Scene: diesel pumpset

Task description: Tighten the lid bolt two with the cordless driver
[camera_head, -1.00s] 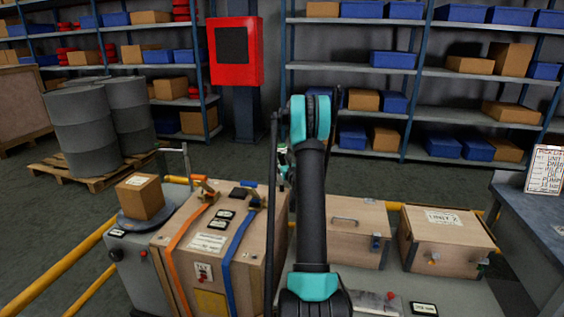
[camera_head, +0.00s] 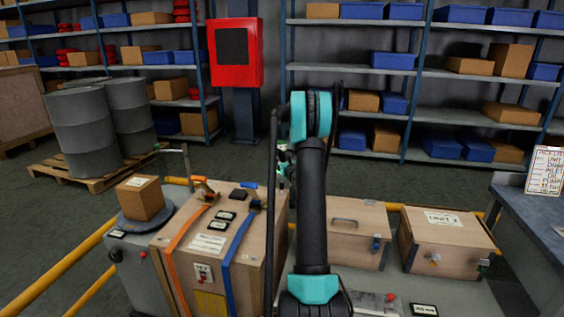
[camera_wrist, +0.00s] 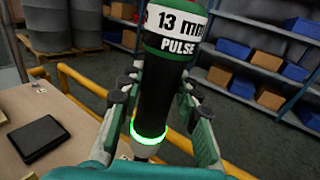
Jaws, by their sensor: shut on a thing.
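In the wrist view my gripper (camera_wrist: 158,95) is shut on the cordless driver (camera_wrist: 166,70), a dark cylinder marked "13 mm PULSE" with a glowing green ring (camera_wrist: 149,137). The fingers clasp it from both sides. In the head view my arm hides most of the gripper and driver; only a sliver of green and white shows beside the arm. It appears near the strapped crate (camera_head: 245,262), which has an orange strap and a blue strap. I cannot pick out lid bolt two in either view, nor whether the driver's tip touches anything.
A latched crate (camera_head: 350,245) and a "UNIT 2" crate (camera_head: 450,235) stand right of my arm. A small carton (camera_head: 140,198) sits on a round plate at left. Yellow rails (camera_head: 70,265) edge the area. Drums (camera_head: 85,125) and shelving (camera_head: 460,115) stand behind.

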